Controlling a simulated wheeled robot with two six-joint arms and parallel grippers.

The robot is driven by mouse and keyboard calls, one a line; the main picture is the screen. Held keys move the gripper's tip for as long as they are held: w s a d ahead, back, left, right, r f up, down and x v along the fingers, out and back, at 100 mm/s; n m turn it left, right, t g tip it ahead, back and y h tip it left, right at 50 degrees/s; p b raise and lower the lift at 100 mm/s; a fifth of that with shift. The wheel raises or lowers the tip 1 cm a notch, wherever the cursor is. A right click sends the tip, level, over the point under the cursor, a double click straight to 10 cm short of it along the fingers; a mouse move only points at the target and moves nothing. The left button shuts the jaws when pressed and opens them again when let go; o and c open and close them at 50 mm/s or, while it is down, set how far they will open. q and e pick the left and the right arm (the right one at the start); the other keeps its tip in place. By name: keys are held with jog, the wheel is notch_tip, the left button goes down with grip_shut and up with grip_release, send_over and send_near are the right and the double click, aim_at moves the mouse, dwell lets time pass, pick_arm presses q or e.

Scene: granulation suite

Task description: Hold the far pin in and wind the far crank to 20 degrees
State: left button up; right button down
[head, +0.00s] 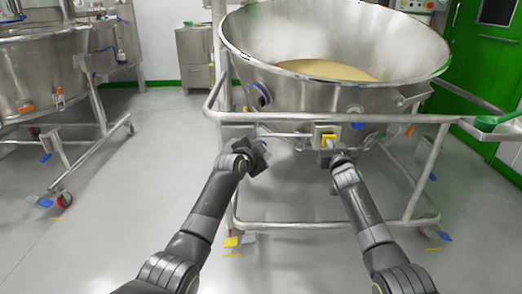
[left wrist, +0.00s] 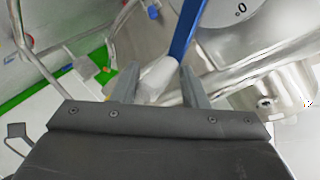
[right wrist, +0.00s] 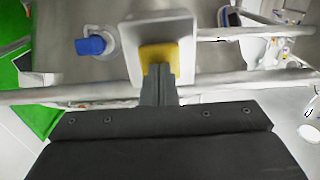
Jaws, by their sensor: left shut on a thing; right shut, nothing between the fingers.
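The yellow pin (head: 327,139) sits in a pale square housing on the front rail of the bowl's frame. It also shows in the right wrist view (right wrist: 158,54). My right gripper (right wrist: 158,68) is shut and empty, its fingertips at the pin's face; whether the pin is pressed in I cannot tell. My left gripper (left wrist: 158,80) is shut on the crank's pale grip (left wrist: 157,76), at the end of a blue crank arm (left wrist: 184,32). Behind it is a round dial (left wrist: 230,14) with a "0" mark. In the head view my left gripper hides most of the crank.
The steel bowl (head: 290,95) holds tan powder. Its tubular frame (head: 400,118) crosses in front of my arms. A blue knob (right wrist: 91,45) is left of the housing in the right wrist view. Another bowl cart (head: 45,70) stands at left; floor between is clear.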

pick_arm(q)
jog(key=shift+f, duration=0.4)
jog(key=shift+c, duration=0.2)
jog(key=shift+o, duration=0.2)
jog(key=shift+d+f, duration=0.2)
jog(key=shift+f, duration=0.6)
dwell(0.3)
